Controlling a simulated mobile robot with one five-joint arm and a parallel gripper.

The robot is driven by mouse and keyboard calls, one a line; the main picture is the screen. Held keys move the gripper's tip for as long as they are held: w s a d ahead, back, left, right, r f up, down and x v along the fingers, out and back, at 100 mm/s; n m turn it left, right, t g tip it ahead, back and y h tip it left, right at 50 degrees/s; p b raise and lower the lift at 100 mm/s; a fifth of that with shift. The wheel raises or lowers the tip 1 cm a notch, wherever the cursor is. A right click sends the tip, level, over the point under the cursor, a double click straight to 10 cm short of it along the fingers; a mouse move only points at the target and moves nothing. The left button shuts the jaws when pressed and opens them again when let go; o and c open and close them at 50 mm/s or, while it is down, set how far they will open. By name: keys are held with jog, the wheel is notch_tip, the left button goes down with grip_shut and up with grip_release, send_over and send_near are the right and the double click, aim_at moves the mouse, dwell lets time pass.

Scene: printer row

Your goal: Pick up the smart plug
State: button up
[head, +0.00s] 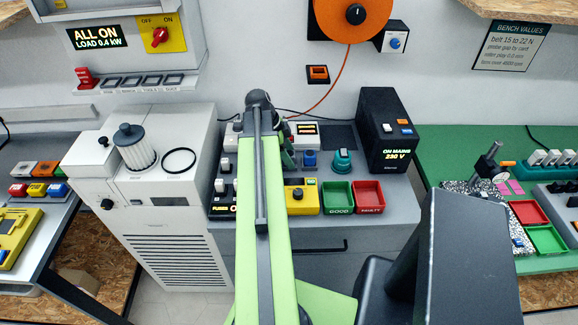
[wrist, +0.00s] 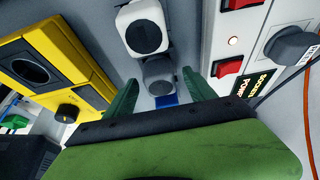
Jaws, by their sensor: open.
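In the wrist view, a grey, shaded plug-like body (wrist: 160,75) with a round face stands between and just beyond my fingertips. A white block (wrist: 144,32) with a dark disc on its face sits directly above it in the picture. Either could be the smart plug; I cannot tell which. My gripper (wrist: 160,92) is open, one green finger on each side of the grey body, with no clear contact. In the head view my gripper (head: 288,152) is over the middle of the grey bench, and my arm hides what lies under it.
A blue block (head: 310,159) and a teal knob (head: 342,159) stand right of my gripper. The yellow box (head: 302,197) and green tray (head: 338,198) are nearer. The socket strip (wrist: 225,60) with red switches lies behind. A black mains unit (head: 387,132) stands right.

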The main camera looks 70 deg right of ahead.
jog(key=shift+d+f, duration=0.1)
jog(key=shift+f, duration=0.15)
jog(key=shift+c, duration=0.3)
jog(key=c, duration=1.3)
jog(key=shift+r, duration=0.1)
